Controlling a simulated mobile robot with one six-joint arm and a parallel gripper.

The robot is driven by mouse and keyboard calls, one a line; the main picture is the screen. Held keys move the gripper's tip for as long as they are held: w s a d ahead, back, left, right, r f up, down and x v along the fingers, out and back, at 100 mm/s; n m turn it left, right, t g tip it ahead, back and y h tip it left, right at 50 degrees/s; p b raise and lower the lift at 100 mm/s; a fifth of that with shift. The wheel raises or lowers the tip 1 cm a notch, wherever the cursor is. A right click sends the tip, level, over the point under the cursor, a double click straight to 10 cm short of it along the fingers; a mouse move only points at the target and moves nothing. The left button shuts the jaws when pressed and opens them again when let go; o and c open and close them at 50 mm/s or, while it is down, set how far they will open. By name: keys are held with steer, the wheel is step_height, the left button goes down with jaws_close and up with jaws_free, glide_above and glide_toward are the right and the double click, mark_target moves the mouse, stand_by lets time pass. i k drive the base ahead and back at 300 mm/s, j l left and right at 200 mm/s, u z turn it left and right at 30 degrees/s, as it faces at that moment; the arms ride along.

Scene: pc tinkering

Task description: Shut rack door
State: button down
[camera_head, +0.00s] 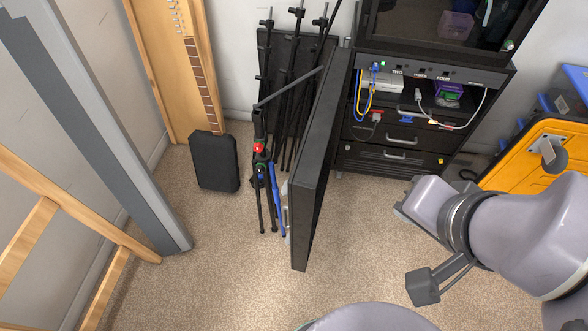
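The black rack (420,160) stands at the back right against the wall. Its black door (318,165) hangs wide open at the rack's left side and juts out toward me, well away from the rack's front. A light-coloured part shows at the door's left face, partly cut off from view. My grey arm (530,230) reaches in from the right edge, in front of the rack. Its end (425,200) is to the right of the door and apart from it. The fingers cannot be clearly made out.
Inside the rack are cables, a purple-and-green box (448,91) and drawers (402,140). Black stands (285,90) lean left of the door. A dark case (214,162) and wooden frames are farther left. An orange case (535,155) is at right. Carpet (355,230) between door and arm is clear.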

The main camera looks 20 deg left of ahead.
mark_target(307, 183)
steer(key=i+j+z, duration=0.2)
steer(key=j, duration=0.75)
steer(key=j+z, duration=0.15)
steer(key=j, duration=0.8)
steer(key=k+j+z, duration=0.7)
steer(key=k, duration=0.2)
